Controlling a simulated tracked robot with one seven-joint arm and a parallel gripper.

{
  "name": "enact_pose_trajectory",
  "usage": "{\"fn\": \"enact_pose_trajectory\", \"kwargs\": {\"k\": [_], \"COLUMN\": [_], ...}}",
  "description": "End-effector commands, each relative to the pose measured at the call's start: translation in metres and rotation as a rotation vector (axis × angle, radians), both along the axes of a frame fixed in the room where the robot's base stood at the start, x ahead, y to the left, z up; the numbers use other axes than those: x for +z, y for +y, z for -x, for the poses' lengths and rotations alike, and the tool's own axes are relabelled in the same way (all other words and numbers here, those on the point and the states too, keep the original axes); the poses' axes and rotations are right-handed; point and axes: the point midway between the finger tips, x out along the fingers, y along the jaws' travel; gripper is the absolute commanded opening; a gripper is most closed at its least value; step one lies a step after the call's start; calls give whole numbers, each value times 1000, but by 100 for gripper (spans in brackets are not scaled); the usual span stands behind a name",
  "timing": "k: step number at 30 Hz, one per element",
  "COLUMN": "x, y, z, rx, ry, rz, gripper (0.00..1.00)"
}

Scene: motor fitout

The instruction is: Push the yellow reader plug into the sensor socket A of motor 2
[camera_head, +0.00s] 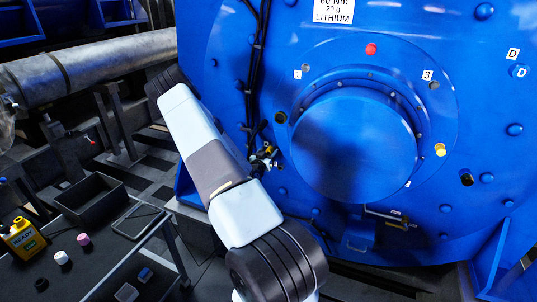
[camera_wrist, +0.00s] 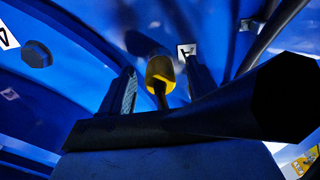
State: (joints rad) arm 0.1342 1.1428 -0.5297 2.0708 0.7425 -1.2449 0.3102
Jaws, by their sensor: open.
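The yellow reader plug (camera_wrist: 161,70) is in the middle of the wrist view, with a dark lead running from it toward my camera. It points at the blue motor face, beside a white label A (camera_wrist: 187,50). How far it sits in the socket is hidden. My gripper (camera_wrist: 162,78) is open, one finger on each side of the plug, with gaps visible. In the head view my gripper (camera_head: 264,155) is at the left side of the motor's round cover (camera_head: 355,145), with a small yellow part (camera_head: 269,151) at its tip.
A thick black cylinder (camera_wrist: 286,96) fills the right of the wrist view. Black cables (camera_head: 256,75) run down the motor left of the cover.

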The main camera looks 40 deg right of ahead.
Motion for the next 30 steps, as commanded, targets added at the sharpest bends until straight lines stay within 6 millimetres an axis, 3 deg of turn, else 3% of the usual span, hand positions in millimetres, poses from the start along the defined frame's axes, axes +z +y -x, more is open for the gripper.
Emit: {"fn": "enact_pose_trajectory", "kwargs": {"k": [7,21,30], "x": [-1,-2,-2], "y": [15,97,125], "z": [5,39,51], "rx": [2,2,1], "ry": [1,3,1], "rz": [-1,-1,-1], "gripper": [62,62,62]}}
